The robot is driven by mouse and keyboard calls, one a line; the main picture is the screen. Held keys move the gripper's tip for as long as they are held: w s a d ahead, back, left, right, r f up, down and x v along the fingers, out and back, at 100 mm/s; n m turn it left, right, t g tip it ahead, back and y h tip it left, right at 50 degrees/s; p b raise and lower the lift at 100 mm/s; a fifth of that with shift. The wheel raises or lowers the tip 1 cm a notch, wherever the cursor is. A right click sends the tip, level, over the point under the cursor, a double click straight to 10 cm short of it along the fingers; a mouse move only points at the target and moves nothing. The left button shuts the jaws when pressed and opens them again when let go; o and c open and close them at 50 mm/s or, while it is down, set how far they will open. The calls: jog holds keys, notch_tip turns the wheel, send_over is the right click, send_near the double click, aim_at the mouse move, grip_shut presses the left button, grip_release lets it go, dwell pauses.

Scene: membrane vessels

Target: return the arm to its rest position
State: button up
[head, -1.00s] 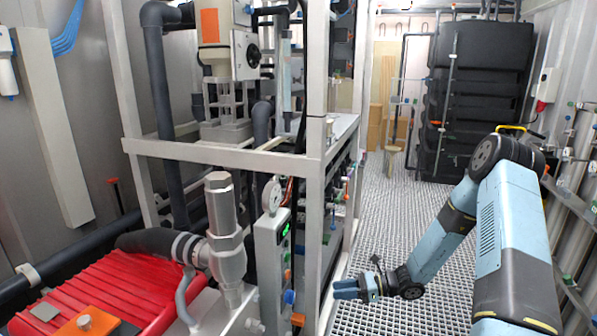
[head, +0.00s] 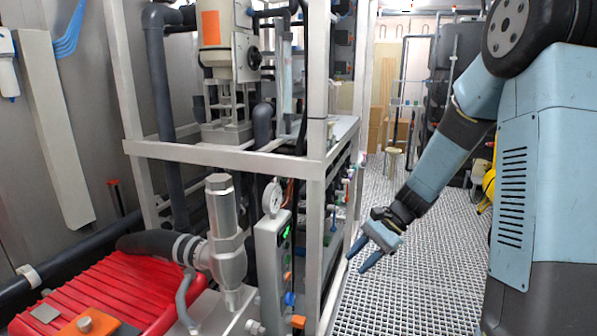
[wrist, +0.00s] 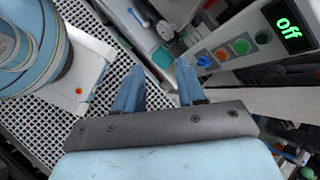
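My gripper (head: 363,257) shows in the head view at the end of my blue arm, just right of the white frame post and above the grating floor. Its two blue fingers are apart, with nothing between them. In the wrist view my gripper (wrist: 160,95) also shows its two fingers spread and empty. My arm is bent, with the forearm slanting down and left from the large dark joint at the upper right of the head view.
A white frame (head: 315,215) with pipes stands left of my gripper. A red ribbed unit (head: 105,290) lies at lower left. The grating floor (head: 400,300) is open.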

jog(key=s+d+r+n+t+h, duration=0.3)
jog(key=s+d+r+n+h, duration=0.1)
jog(key=s+r, duration=0.6)
jog(key=s+d+r+n+t+h, duration=0.3)
jog(key=s+r+n+t+h, duration=0.1)
jog(key=s+r, duration=0.6)
jog(key=shift+d+r+n+t, duration=0.3)
jog(key=shift+d+r+n, duration=0.15)
jog(key=shift+n, duration=0.35)
